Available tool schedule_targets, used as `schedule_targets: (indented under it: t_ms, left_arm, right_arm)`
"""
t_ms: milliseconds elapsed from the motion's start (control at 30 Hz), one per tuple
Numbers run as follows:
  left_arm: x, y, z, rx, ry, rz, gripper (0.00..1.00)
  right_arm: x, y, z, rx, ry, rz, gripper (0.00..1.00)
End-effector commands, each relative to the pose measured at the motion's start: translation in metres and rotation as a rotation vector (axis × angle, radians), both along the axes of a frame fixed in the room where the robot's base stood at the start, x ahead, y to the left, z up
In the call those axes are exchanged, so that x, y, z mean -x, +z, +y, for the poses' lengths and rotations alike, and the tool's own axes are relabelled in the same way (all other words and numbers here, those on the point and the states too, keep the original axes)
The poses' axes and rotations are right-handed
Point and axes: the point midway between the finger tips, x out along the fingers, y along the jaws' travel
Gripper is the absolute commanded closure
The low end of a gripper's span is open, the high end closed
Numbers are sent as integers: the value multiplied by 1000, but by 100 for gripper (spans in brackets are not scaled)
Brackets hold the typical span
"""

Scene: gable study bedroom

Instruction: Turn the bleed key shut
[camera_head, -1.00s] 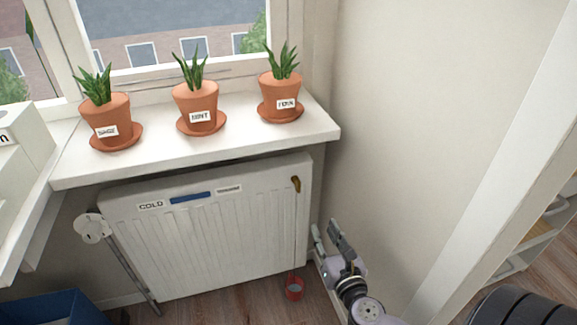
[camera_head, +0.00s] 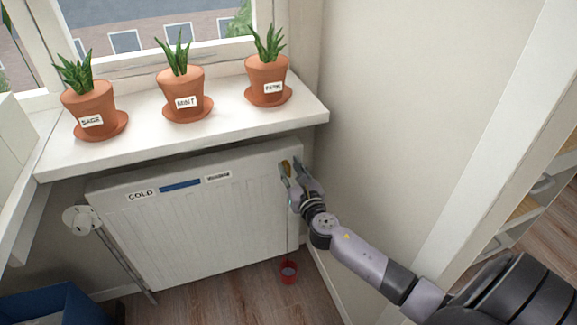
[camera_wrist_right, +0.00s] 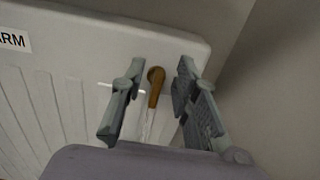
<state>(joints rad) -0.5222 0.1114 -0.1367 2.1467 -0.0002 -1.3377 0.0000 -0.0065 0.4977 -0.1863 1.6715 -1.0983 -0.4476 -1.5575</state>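The bleed key (camera_head: 285,166) is a small brass lever at the upper right corner of the white radiator (camera_head: 200,235). In the right wrist view the key (camera_wrist_right: 155,88) hangs down, slightly tilted, with a thin pale stream below it. My right gripper (camera_head: 292,170) is at the key, partly covering it. In the right wrist view the open fingers of this gripper (camera_wrist_right: 160,75) stand on either side of the key, with gaps visible on both sides. A small red cup (camera_head: 288,271) stands on the floor below. My left gripper is not in view.
The windowsill (camera_head: 225,130) overhangs the radiator and carries potted plants, the nearest one a terracotta pot (camera_head: 268,75). The wall (camera_head: 390,120) is close on the right. A white valve (camera_head: 80,219) is at the radiator's left, above a blue box (camera_head: 60,305).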

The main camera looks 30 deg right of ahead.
Motion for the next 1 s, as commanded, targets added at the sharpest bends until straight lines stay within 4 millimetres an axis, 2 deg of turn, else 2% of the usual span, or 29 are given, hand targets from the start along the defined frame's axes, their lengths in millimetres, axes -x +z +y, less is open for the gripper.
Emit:
schedule_targets:
  t_ms: [200,500,900,1000]
  left_arm:
    - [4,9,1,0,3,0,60]
    - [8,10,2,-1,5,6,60]
    - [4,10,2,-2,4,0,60]
    - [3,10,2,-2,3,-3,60]
  right_arm:
    - [-17,0,-4,-2,1,1,72]
    - [-18,-1,-4,-2,1,1,72]
    - [-18,0,-4,-2,1,1,99]
    - [-18,-1,-4,-2,1,1,100]
